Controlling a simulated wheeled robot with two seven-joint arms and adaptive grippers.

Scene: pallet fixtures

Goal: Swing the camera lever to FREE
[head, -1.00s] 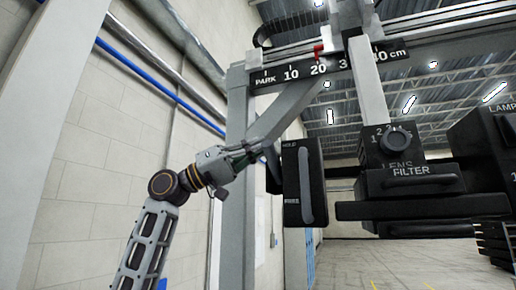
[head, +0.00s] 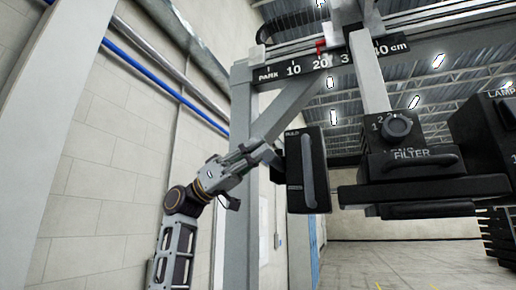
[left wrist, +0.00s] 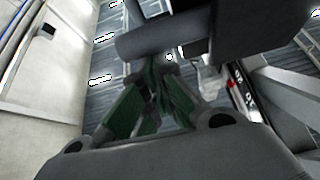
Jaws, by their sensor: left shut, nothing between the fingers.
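The camera lever (head: 308,172) is a long grey bar standing nearly upright on the face of a black box (head: 292,168) in the head view. Small pale labels sit at the box's upper left and lower left; they are too small to read surely. My left gripper (head: 266,152) is shut and empty, close to the box's upper left edge; I cannot tell whether it touches. In the left wrist view its green fingers (left wrist: 160,82) come together just below a dark rounded bar (left wrist: 165,35), which I cannot surely identify. My right gripper is not in view.
A grey post (head: 240,180) with a diagonal brace stands behind my left gripper. A scale rail (head: 320,64) runs above the box. The black filter unit (head: 410,165) hangs to the right, with a gap between. A pale wall (head: 110,150) is at left.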

